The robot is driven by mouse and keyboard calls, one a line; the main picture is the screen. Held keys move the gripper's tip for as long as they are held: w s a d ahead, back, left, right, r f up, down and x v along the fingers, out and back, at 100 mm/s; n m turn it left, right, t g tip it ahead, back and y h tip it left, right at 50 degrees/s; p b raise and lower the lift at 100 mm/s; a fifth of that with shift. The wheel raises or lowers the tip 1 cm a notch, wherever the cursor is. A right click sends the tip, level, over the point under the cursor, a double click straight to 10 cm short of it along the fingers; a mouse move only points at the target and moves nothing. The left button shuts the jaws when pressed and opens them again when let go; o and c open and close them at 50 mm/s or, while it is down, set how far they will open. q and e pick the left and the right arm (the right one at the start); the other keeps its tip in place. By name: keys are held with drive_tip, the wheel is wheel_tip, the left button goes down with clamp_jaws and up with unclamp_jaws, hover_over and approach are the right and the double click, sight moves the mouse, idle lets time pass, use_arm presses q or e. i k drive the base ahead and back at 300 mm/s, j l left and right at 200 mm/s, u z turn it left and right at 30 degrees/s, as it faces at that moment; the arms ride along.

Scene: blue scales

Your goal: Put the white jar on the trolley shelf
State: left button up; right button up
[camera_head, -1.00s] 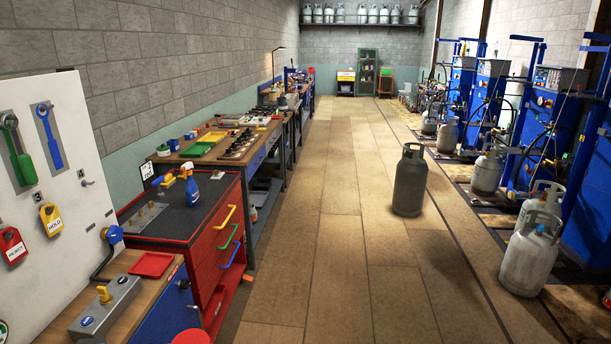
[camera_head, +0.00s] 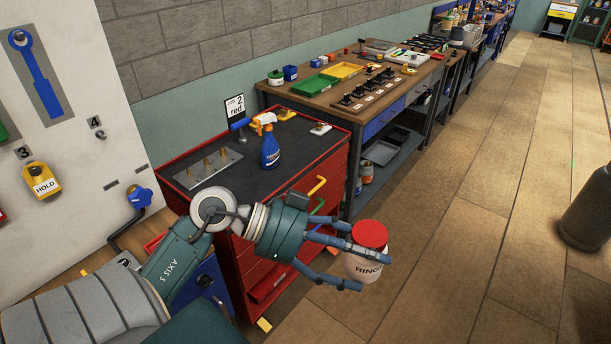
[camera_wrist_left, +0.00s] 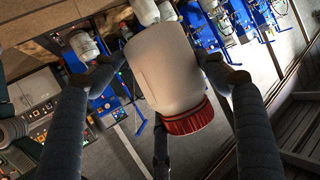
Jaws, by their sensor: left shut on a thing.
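The white jar (camera_head: 363,266) has a red lid and dark lettering partly hidden by a finger. My left gripper (camera_head: 348,264) is shut on it and holds it upright in the air, in front of the red unit's drawers. In the left wrist view the jar (camera_wrist_left: 165,65) sits between the fingers, its red lid toward the bottom of the picture. A red drawer unit (camera_head: 334,168) with a black top and a low red ledge stands behind the gripper; I cannot tell whether this is the trolley. My right gripper is not in view.
A workbench (camera_head: 425,82) with trays runs behind. A grey gas cylinder (camera_head: 588,210) stands at right on open wooden floor.

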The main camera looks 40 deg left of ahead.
sight(313, 244)
drive_tip(key=i+u, duration=0.1)
drive_tip(key=i, duration=0.45)
drive_tip(key=i+l+u, duration=0.15)
drive_tip(key=i, duration=0.35)
drive_tip(key=i+l+u, duration=0.1)
drive_tip(key=i, duration=0.4)
drive_tip(key=i+l+u, duration=0.1)
drive_tip(key=i, duration=0.45)
drive_tip(key=i+l+u, duration=0.2)
drive_tip(key=i+u, duration=0.15)
drive_tip(key=i+l+u, duration=0.25)
drive_tip(key=u, duration=0.15)
drive_tip(key=i+l+u, duration=0.5)
drive_tip(key=l+u, duration=0.2)
drive_tip(key=l, duration=0.15)
drive_tip(key=i+l+u, duration=0.15)
drive_tip(key=l+u, duration=0.2)
drive_tip(key=i+l+u, duration=0.1)
drive_tip(key=l+u, duration=0.3)
drive_tip(key=l, duration=0.25)
